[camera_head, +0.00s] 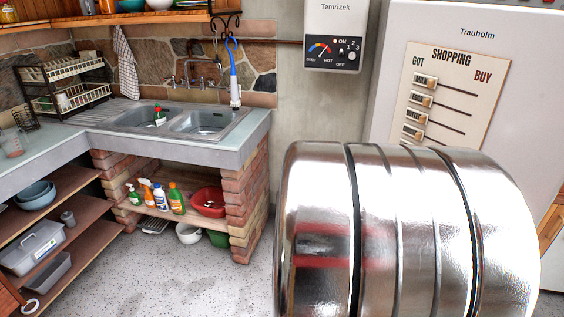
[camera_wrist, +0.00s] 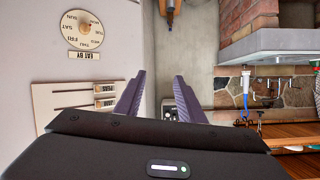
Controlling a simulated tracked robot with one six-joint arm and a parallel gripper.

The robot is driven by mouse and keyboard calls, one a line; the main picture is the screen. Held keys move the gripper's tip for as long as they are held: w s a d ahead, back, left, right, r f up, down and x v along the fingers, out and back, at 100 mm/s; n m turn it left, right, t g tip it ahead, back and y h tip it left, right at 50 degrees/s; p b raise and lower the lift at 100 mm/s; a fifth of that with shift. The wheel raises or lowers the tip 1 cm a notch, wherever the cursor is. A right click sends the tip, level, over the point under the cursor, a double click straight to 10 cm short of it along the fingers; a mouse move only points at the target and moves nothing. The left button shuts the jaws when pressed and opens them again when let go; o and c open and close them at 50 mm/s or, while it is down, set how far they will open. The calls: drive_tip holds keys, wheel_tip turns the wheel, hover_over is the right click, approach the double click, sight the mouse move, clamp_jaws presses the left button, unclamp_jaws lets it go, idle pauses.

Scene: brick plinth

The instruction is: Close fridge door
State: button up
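The fridge (camera_head: 536,110) is pale grey-white with the name Trauholm and stands at the right in the head view. A shopping board (camera_head: 490,75) is on its front. The lower front is hidden behind my shiny metal arm link. In the wrist view the fridge front (camera_wrist: 30,45) fills the left side, upside down, with a round day dial (camera_wrist: 82,30) on it. I cannot tell whether the door is open or shut. My gripper (camera_wrist: 160,76) is open, with a gap between its two purple fingers and nothing in it. It appears close to the fridge's edge; contact cannot be judged.
A water heater (camera_head: 334,35) hangs on the wall left of the fridge. A sink counter (camera_head: 255,130) on brick pillars (camera_head: 240,200) stands further left, with bottles and bowls on its lower shelf. Speckled floor (camera_head: 180,275) is clear in front of it.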

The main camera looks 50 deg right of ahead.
drive_tip(key=s+d+f+m+g+h, duration=0.1)
drive_tip(key=s+d+m+g+h, duration=0.2)
drive_tip(key=s, duration=0.6)
drive_tip(key=s+d+f+m+g, duration=0.1)
drive_tip(key=s+d+m+g, duration=0.1)
drive_tip(key=s+d+g, duration=0.5)
drive_tip(key=s+a+m+g, duration=0.1)
drive_tip(key=s+m+g, duration=0.2)
drive_tip(key=s, duration=1.6)
drive_tip(key=shift+a+f+g+h, duration=0.3)
drive_tip(key=shift+f+g, duration=0.1)
drive_tip(key=shift+g, duration=0.1)
drive_tip(key=shift+w, duration=0.2)
